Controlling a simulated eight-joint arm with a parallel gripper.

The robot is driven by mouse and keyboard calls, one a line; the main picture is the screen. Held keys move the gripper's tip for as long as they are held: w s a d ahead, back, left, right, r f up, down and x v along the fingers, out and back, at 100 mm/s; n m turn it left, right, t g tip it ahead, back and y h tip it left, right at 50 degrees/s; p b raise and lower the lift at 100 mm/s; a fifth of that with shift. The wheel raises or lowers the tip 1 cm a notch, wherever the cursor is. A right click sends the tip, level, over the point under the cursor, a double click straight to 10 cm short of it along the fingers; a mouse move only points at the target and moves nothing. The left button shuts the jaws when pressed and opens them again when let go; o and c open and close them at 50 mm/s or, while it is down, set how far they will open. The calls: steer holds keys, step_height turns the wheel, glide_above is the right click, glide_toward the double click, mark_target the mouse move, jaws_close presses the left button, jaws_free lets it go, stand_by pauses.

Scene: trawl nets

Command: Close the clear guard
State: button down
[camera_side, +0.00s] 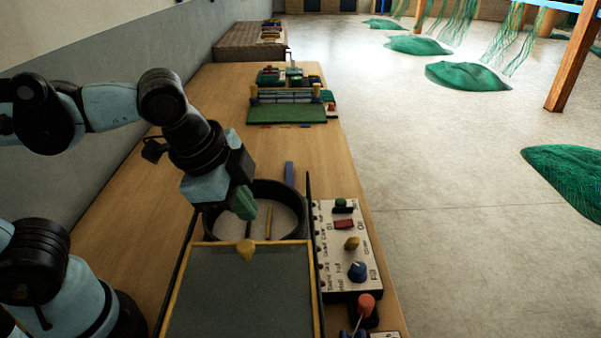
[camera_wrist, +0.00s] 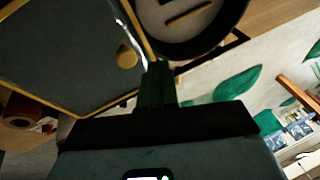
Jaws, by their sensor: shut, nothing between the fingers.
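The clear guard (camera_side: 240,290) is a grey see-through panel in a yellow frame, at the bottom middle of the side view, in front of a round black tub (camera_side: 300,205). The tub is largely uncovered. A yellow knob (camera_side: 246,250) stands near the guard's far edge. My gripper (camera_side: 245,205) has green fingers, shut and empty, over the tub just beyond the knob. In the wrist view, the guard (camera_wrist: 60,45) and its knob (camera_wrist: 127,57) lie left of my gripper (camera_wrist: 157,75), with a gap between knob and fingers. The tub (camera_wrist: 205,45) is at the upper right.
A control panel (camera_side: 325,270) with knobs and switches stands right of the tub. An orange-topped lever (camera_side: 366,304) is at its near end. Dark rails run along both sides of the guard. A green board (camera_side: 287,113) with parts lies farther back on the bench.

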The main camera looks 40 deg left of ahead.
steer(key=s+d+r+m+g+y, duration=0.1)
steer(key=s+d+r+m, duration=0.35)
steer(key=m, duration=0.45)
steer(key=s+d+r+m+y, duration=0.2)
steer(key=s+d+r+m, duration=0.15)
steer(key=s+m, duration=0.4)
steer(key=m, duration=0.1)
glide_toward(246, 264)
steer(key=f, duration=0.1)
steer(key=s+d+f, duration=0.1)
steer(key=s+f, duration=0.1)
steer(key=shift+d, duration=0.3)
steer(key=shift+w+a+f, duration=0.2)
steer(key=shift+w+a, duration=0.45)
steer(key=shift+w, duration=0.2)
steer(key=shift+w+a+f, duration=0.1)
steer(key=shift+w+a, duration=0.45)
steer(key=shift+w, duration=0.2)
steer(key=shift+w, duration=0.1)
steer(key=w+a, duration=1.4)
steer(key=shift+s+d, duration=0.1)
steer(key=shift+s, duration=0.05)
